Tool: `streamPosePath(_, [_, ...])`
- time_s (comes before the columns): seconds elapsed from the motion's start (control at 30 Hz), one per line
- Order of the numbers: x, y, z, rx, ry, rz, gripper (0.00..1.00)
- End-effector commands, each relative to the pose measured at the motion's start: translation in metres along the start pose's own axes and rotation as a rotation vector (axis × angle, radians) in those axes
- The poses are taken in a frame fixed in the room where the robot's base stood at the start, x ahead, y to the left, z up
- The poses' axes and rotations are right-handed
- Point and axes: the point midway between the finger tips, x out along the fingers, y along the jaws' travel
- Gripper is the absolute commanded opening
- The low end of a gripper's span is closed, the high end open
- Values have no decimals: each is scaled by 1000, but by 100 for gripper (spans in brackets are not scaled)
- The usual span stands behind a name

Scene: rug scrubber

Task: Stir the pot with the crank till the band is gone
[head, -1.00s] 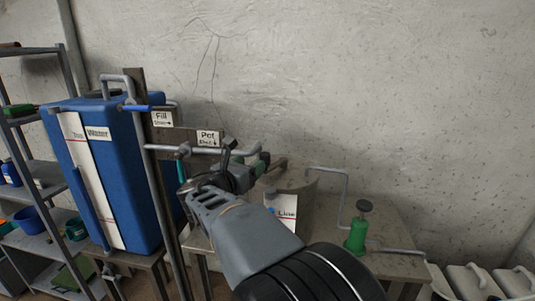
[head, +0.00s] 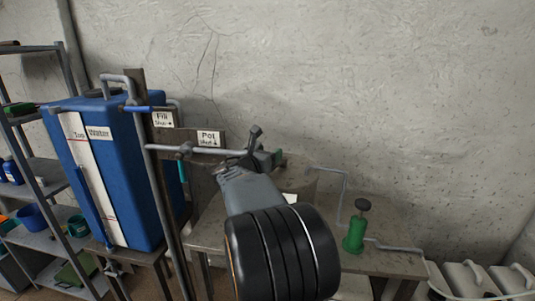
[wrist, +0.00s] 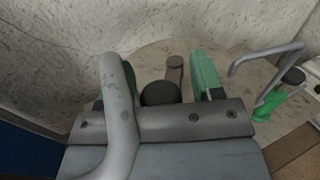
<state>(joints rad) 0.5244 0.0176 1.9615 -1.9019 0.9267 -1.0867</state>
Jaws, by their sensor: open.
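The pot (head: 301,181) stands on the bench, mostly hidden behind my arm; a sliver of its white label shows. In the wrist view a round pale surface (wrist: 150,55), apparently the pot's top, lies beyond the fingers. An upright brown-grey post (wrist: 175,74), perhaps the crank's grip, and a dark round knob (wrist: 158,94) show between the green fingers. My gripper (wrist: 155,82) is open; I cannot tell whether it touches the post. In the head view my gripper (head: 263,157) is at the pot's upper left. I cannot make out the band.
A grey pipe (wrist: 121,110) crosses close before the wrist camera. A blue water tank (head: 125,170) and a post with Fill and Pot signs (head: 210,139) stand left. A green pump (head: 354,235) with a bent pipe stands right on the bench (head: 398,262).

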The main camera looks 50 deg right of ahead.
Motion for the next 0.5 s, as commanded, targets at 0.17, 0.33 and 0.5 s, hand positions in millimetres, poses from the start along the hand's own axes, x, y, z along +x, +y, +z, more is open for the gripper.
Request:
streamPosePath(0.17, [0, 0, 0, 0, 0, 0, 49])
streamPosePath(0.33, [0, 0, 0, 0, 0, 0, 33])
streamPosePath(0.5, [0, 0, 0, 0, 0, 0, 17])
